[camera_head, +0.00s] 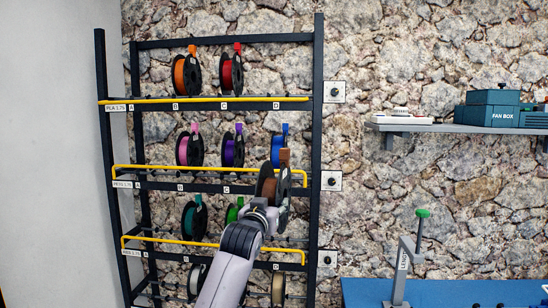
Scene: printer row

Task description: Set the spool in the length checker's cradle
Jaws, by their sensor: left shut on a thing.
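My left gripper (264,205) is shut on a brown spool (267,187) with dark flanges and a brown tab on top. The spool is upright in front of the rack's right side, near the middle yellow bar, and partly covers a blue spool (277,148). I cannot tell whether it touches the rack. The length checker (398,272) stands on a blue surface at the lower right, a grey post with a green knob on a rod. It is to the right of my gripper and apart from it. Its cradle is not clearly visible. My right gripper is not in view.
The black rack (318,120) holds several coloured spools behind yellow bars (210,99). A grey wall shelf (450,128) carries a teal fan box (492,108) and a white device (403,116).

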